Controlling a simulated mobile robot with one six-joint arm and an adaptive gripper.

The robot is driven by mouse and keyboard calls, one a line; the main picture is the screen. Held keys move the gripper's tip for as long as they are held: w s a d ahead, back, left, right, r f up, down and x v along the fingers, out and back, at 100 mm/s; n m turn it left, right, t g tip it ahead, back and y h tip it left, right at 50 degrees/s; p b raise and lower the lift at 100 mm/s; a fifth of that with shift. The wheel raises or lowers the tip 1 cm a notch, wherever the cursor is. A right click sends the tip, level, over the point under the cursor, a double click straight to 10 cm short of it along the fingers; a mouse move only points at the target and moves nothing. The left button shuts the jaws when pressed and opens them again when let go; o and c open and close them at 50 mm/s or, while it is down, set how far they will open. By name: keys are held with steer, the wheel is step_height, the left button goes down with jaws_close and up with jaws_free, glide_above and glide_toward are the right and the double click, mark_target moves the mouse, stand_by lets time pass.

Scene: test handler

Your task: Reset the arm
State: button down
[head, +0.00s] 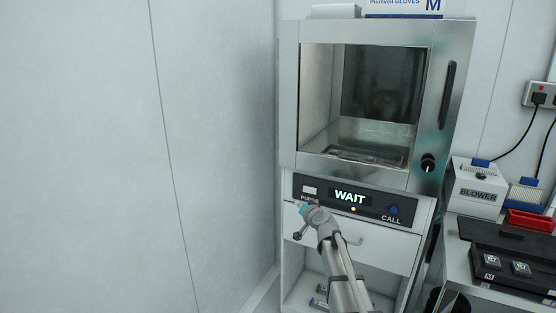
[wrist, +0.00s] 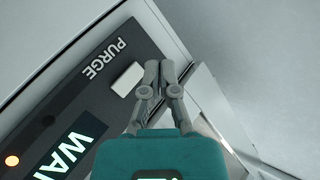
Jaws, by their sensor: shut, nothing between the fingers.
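My gripper (wrist: 159,66) is shut and empty in the wrist view. Its fingertips are close beside the white button (wrist: 127,79) under the PURGE label; I cannot tell whether they touch it. In the head view my gripper (head: 299,205) is small and partly hidden by my own wrist, just below the PURGE button (head: 309,190). My arm reaches up from the bottom of the view. The control panel (head: 375,201) has a display reading WAIT (head: 350,196), a lit orange lamp (head: 353,209) and a blue CALL button (head: 393,210).
Above the panel is a metal cabinet with a closed glass door (head: 383,85) and a dark knob (head: 428,163). A drawer (head: 390,245) lies below. At right are a blower box (head: 476,187), a red bin (head: 530,220) and a black tray (head: 510,285). A bare wall (head: 210,130) stands at left.

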steer(key=s+a+f+n+g, duration=0.1)
steer(key=s+f+n+g, duration=0.1)
steer(key=s+f+g, duration=0.45)
steer(key=s+a+f+n+g, duration=0.1)
steer(key=s+a+f+n, duration=0.15)
steer(key=s, duration=0.75)
steer(key=s+d+f+g+h, duration=0.2)
steer(key=s+d, duration=0.1)
steer(key=s, duration=0.4)
steer(key=s+d+f+m+g+h, duration=0.1)
steer(key=s+d+g, duration=0.15)
steer(key=s, duration=0.45)
steer(key=s+d+f+g+h, duration=0.2)
steer(key=s+g, duration=0.1)
steer(key=s, duration=0.4)
step_height(320, 180, up, 19)
steer(key=p, duration=2)
steer(key=shift+w+d, duration=0.2)
steer(key=shift+w, duration=0.1)
steer(key=shift+r, duration=0.1)
